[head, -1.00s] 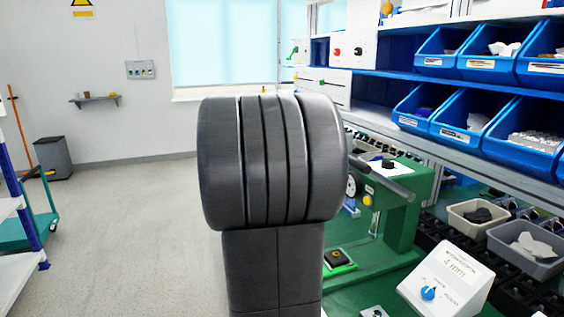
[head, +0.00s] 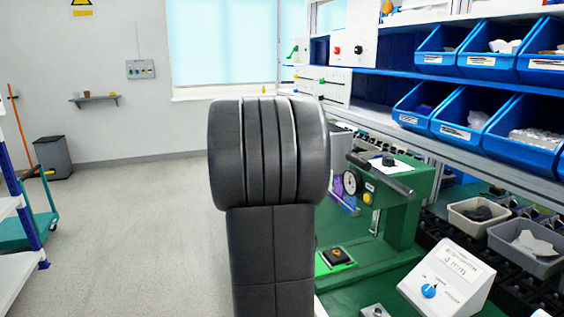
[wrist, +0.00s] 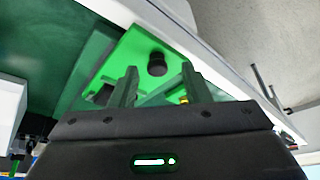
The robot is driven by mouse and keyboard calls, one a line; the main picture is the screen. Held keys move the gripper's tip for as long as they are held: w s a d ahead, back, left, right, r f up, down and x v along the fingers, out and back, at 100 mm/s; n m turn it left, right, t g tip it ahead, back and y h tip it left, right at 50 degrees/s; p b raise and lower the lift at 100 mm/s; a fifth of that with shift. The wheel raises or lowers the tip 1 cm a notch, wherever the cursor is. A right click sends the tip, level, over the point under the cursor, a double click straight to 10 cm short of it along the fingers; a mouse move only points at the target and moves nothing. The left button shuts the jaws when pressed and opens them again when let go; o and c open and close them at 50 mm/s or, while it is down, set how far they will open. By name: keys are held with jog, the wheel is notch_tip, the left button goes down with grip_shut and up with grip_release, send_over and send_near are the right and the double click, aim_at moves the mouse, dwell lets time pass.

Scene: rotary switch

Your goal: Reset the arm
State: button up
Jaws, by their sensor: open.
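My gripper (wrist: 159,67) is open and empty in the wrist view, its two fingers apart. A black round knob on a green plate (wrist: 135,47) shows beyond the fingertips, between them in the picture; I see no contact. In the head view my dark grey arm fills the middle and my gripper is hidden. A black rotary knob (head: 337,257) on a small green base sits right of my arm. A white sloped box (head: 455,272) with a blue knob (head: 428,291) and a display stands at the lower right.
A green machine (head: 405,205) with a dial and lever stands on the bench right of my arm. Blue bins (head: 470,118) line the shelves at right, with grey bins (head: 525,245) below. The floor (head: 120,230) left of my arm is clear.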

jog(key=shift+x, duration=1.05)
jog(key=d, duration=0.1)
jog(key=d+p, duration=0.1)
jog(key=w+d+p, duration=0.1)
jog(key=shift+w+d+r, duration=0.1)
jog(key=shift+d+r, duration=0.15)
jog(key=shift+r, duration=0.1)
jog(key=shift+w+d+f+p, duration=0.1)
jog(key=shift+d+p, duration=0.1)
jog(key=shift+d, duration=0.1)
jog(key=shift+w+d+p, duration=0.15)
jog(key=shift+d+p, duration=0.05)
jog(key=shift+d, duration=0.15)
